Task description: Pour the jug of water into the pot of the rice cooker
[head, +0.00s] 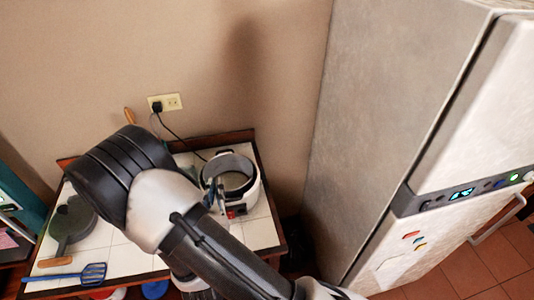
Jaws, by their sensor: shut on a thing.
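The white rice cooker (255,191) stands open at the right end of the tiled table. Its grey pot (238,164) sits inside, and a red switch shows on its front. My arm reaches across the table and covers most of my gripper (215,194). Only a small dark, bluish part of the gripper shows at the cooker's left front edge. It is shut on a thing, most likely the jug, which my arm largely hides. I cannot make out the jug's tilt or its water.
A grey-green pan (72,222) and a blue slotted spatula (93,273) lie at the table's left. A cord runs from the wall socket (172,102) toward the cooker. A tall fridge (400,130) stands to the right.

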